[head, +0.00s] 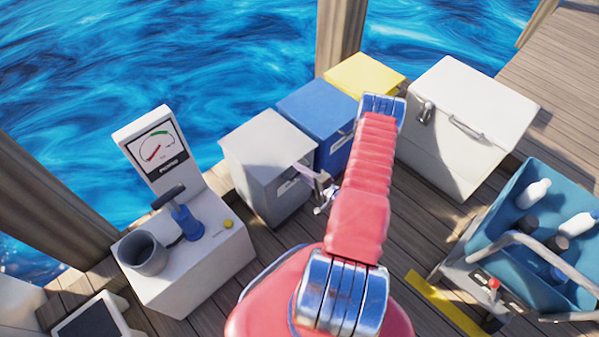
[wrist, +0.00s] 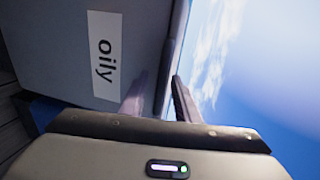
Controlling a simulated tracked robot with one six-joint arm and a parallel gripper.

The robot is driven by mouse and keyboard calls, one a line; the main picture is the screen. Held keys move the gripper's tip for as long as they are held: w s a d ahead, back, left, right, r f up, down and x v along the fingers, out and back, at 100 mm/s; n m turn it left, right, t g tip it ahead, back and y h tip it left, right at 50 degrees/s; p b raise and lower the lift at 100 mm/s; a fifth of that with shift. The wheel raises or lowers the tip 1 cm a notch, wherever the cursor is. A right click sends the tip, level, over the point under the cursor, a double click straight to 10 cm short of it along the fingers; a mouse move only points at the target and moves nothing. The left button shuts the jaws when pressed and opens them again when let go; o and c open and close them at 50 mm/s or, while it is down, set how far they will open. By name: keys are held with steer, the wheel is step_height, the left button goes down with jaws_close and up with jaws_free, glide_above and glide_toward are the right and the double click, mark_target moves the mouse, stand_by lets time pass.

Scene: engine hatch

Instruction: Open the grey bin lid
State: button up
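The grey bin (head: 262,187) stands on the deck at the water's edge, its grey lid (head: 268,140) lying flat and closed on top. In the wrist view the bin front fills the upper left, with a white label (wrist: 105,55) reading "oily". The lid's edge (wrist: 179,25) runs along the right of that front. My gripper (head: 302,170) is at the bin's front right, near the lid edge. In the wrist view its fingers (wrist: 160,98) are apart, one on each side of the lid's edge line. I cannot tell whether they touch the lid.
A blue bin (head: 315,108) stands close beside the grey one, with a yellow bin (head: 365,74) beyond. A white cooler box (head: 470,105) is at the right, a blue cart (head: 500,205) with bottles nearer. A white gauge unit (head: 190,262) stands left.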

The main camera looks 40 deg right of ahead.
steer(key=shift+w, duration=0.25)
steer(key=shift+c, duration=0.4)
jaws_close()
steer(key=shift+a+f, duration=0.1)
